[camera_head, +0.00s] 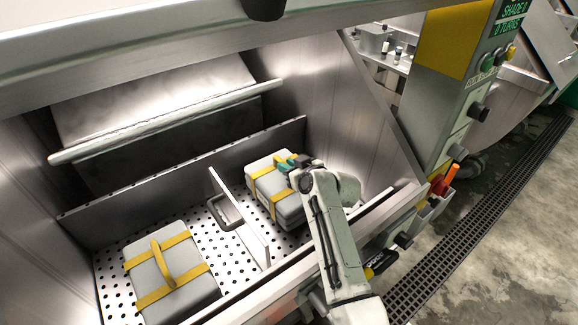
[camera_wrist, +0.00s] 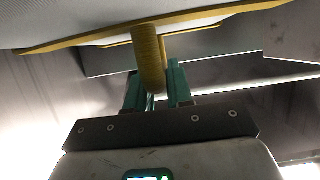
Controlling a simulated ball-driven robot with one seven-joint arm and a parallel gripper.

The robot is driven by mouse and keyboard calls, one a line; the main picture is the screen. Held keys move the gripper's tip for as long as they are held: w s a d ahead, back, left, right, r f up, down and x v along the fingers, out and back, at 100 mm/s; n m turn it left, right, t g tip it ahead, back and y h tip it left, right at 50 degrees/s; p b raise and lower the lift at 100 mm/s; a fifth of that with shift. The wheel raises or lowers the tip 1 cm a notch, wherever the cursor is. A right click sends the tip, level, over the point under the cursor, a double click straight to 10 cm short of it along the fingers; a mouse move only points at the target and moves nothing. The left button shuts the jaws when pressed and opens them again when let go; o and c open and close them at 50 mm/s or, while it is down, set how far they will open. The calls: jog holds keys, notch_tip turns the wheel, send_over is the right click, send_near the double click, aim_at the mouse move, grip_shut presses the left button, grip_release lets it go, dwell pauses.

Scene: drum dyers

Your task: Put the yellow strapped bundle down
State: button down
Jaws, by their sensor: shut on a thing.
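A grey bundle with yellow straps (camera_head: 284,206) is in the right compartment of the perforated metal tray (camera_head: 196,242). My gripper (camera_head: 287,163) is at its top, its green fingers shut on the yellow strap handle. In the wrist view the handle (camera_wrist: 149,60) sits between the fingers (camera_wrist: 152,85), with the bundle's grey face (camera_wrist: 90,22) beyond. I cannot tell whether the bundle's underside touches the tray floor. A second grey bundle with yellow straps (camera_head: 170,275) lies in the left compartment, apart from my gripper.
A metal bar (camera_head: 165,122) crosses behind the tray. Steel walls enclose both sides. A control panel (camera_head: 475,110) stands at the right, beside a floor grate (camera_head: 480,225).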

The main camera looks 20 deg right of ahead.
jog(key=shift+w+f+b, duration=0.1)
jog(key=shift+f+b, duration=0.1)
jog(key=shift+b, duration=0.15)
jog(key=c, duration=1.4)
grip_release()
jog(key=shift+f, duration=0.2)
jog(key=o, duration=0.4)
jog(key=shift+r+p, duration=0.6)
jog(key=shift+b+v, duration=0.4)
jog(key=shift+v, duration=3.45)
